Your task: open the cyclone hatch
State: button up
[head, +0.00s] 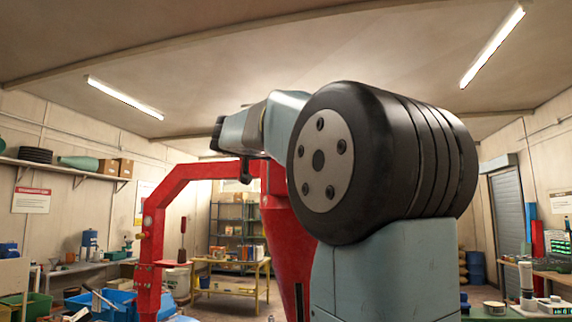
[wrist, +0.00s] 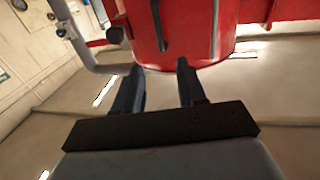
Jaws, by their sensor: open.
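The red cyclone (head: 285,235) stands behind my arm in the head view, its right side hidden by the arm. Its red body (wrist: 195,35) fills the top middle of the wrist view. A dark slot-like strip and a thin pale line run along its surface there. I cannot clearly make out the hatch or its handle. My gripper (wrist: 159,66) is open in the wrist view, its two dark fingers apart and pointing at the red body's rim. In the head view I cannot make out the fingers.
A red pipe frame (head: 152,230) stands left of the cyclone. A grey bent pipe (wrist: 82,45) and a dark knob (wrist: 115,35) are left of the fingers in the wrist view. A yellow table (head: 232,291) and shelving (head: 228,222) stand behind. Blue bins (head: 110,300) are lower left.

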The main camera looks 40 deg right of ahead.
jog(key=x, duration=1.3)
jog(key=shift+f, duration=0.15)
grip_shut()
dwell(0.3)
